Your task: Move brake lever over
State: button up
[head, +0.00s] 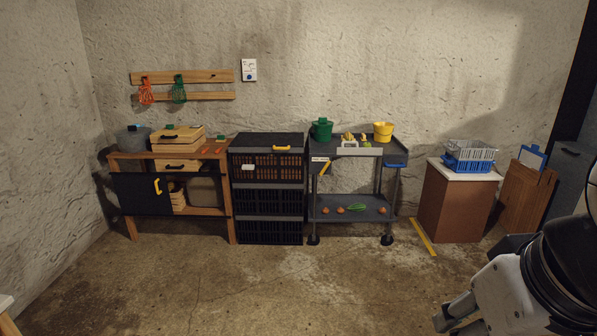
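A grey wheeled cart (345,206) stands against the back wall. A short yellow lever (324,168) sits at its front left, slanted, just below a small white label (320,159); this looks like the brake lever. Part of my arm shows at the lower right, close to the camera and far from the cart. Grey prongs at its lower left end seem to be my gripper (455,314). They are partly cut off by the frame, and I cannot tell whether they are open or shut. Nothing is seen held in them.
The cart carries a green pot (322,130), a yellow bucket (383,132) and vegetables. Stacked black crates (268,216) stand left of it, then a wooden bench (215,211). A brown cabinet (446,210) is right, beyond yellow floor tape (423,237). The floor in front is clear.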

aim_at(328, 162)
jog(key=i, duration=2.05)
jog(key=i+j, duration=0.1)
jog(key=i, duration=1.95)
jog(key=l+z, duration=0.05)
jog(key=l, duration=0.05)
